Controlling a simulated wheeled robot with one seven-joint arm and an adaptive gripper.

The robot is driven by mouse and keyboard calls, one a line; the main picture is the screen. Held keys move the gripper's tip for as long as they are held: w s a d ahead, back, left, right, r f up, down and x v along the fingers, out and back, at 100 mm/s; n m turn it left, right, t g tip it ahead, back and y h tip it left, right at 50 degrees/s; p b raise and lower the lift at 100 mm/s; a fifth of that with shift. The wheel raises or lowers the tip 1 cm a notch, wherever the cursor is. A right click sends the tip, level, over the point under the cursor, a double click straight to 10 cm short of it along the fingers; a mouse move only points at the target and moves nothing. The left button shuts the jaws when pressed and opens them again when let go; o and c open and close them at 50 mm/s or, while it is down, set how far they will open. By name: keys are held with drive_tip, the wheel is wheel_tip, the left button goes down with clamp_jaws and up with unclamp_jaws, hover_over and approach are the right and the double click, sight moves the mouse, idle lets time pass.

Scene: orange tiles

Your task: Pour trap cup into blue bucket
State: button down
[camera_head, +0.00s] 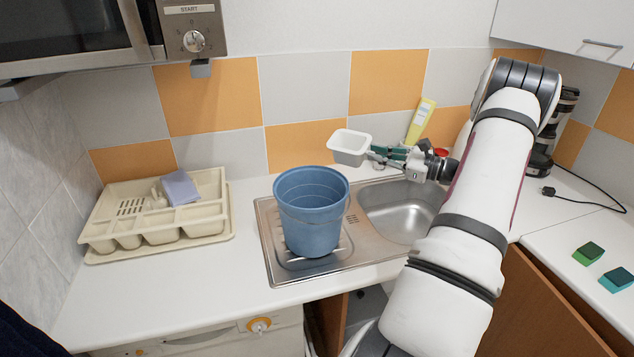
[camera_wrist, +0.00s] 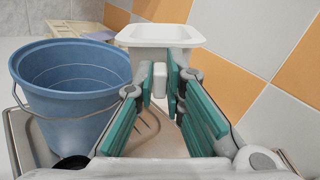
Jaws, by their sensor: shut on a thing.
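The trap cup (camera_head: 350,144) is a small white rectangular cup with an open top. My gripper (camera_head: 378,155) is shut on its near side and holds it in the air, roughly upright, behind and to the right of the bucket. In the wrist view the cup (camera_wrist: 160,60) is straight ahead, between the fingertips of my gripper (camera_wrist: 167,82). The blue bucket (camera_head: 312,220) stands upright on the drainboard of the sink. In the wrist view the bucket (camera_wrist: 70,105) is at the left, beside and below the cup. I cannot see what the cup holds.
The metal sink (camera_head: 268,235) has its basin (camera_head: 400,212) right of the bucket. A yellow bottle (camera_head: 420,120) stands behind the sink. Two green sponges (camera_head: 602,266) lie at right.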

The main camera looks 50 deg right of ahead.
drive_tip(key=shift+w+d+r+m, duration=0.1)
drive_tip(key=shift+d+r+m, duration=0.1)
drive_tip(key=shift+d+m, duration=1)
drive_tip(key=shift+a+r+m+p, duration=0.15)
drive_tip(key=shift+r+p, duration=0.25)
drive_tip(key=shift+r, duration=0.3)
drive_tip(key=shift+a+r+m+p, duration=0.15)
drive_tip(key=shift+r+p, duration=0.2)
drive_tip(key=shift+r, duration=0.35)
